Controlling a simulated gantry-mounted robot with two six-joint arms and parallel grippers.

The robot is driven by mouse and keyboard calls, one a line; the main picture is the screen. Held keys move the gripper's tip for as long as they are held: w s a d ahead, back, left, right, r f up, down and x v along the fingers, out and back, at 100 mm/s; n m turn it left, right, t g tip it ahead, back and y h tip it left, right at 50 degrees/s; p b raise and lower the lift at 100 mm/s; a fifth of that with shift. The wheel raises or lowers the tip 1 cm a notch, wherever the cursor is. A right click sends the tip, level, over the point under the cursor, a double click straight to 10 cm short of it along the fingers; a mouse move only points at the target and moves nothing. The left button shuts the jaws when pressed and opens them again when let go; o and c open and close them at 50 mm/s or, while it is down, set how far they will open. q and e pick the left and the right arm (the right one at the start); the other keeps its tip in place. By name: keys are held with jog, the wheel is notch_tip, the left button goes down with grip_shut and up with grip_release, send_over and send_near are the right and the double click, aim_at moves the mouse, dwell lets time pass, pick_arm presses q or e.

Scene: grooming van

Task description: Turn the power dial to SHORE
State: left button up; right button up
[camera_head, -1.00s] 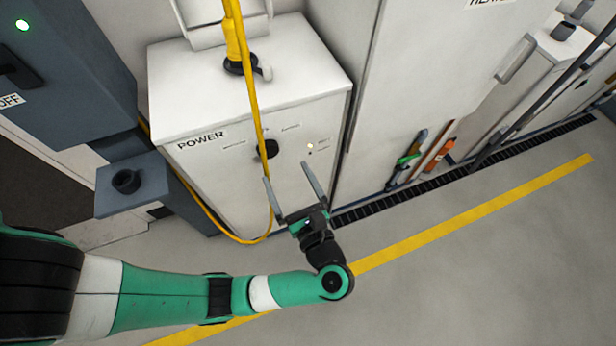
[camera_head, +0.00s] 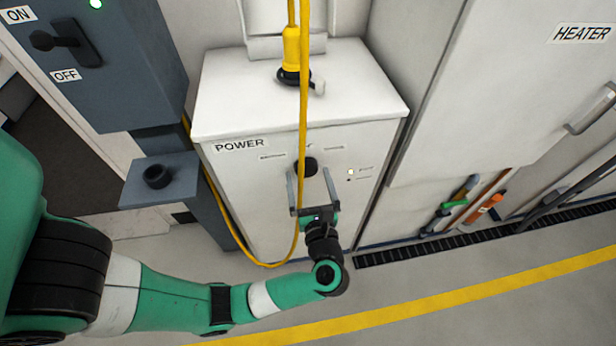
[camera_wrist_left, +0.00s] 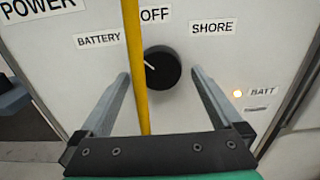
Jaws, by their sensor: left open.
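The black round power dial (camera_head: 310,166) is on the front of the white POWER cabinet (camera_head: 230,185). In the left wrist view the dial (camera_wrist_left: 165,70) has a white pointer line aimed up-left, toward the BATTERY label (camera_wrist_left: 98,40). The OFF label (camera_wrist_left: 155,15) is above it and the SHORE label (camera_wrist_left: 212,27) is up-right. My left gripper (camera_head: 309,174) is open, one finger on each side of the dial in the picture. Whether the fingers touch it is unclear. My right gripper is not in view.
A yellow cable (camera_head: 303,120) hangs down the cabinet front; in the left wrist view the cable (camera_wrist_left: 137,60) crosses the dial's left edge, between the fingers. An amber light (camera_wrist_left: 237,93) glows by BATT. A grey ON/OFF switch box (camera_head: 120,80) stands left.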

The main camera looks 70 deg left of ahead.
pick_arm(q)
jog(key=shift+w+a, duration=0.1)
jog(key=shift+a, duration=0.5)
jog(key=c, duration=1.3)
jog(key=m+p, duration=0.3)
jog(key=shift+r+m, duration=0.25)
jog(key=shift+m, duration=0.05)
jog(key=m+p, duration=0.5)
jog(key=shift+m, duration=0.3)
jog(key=m+p, duration=0.3)
jog(key=m, duration=0.2)
jog(key=shift+p, duration=0.35)
jog(key=shift+m+p, duration=0.95)
jog(key=shift+m, duration=0.95)
jog(key=shift+f, duration=0.1)
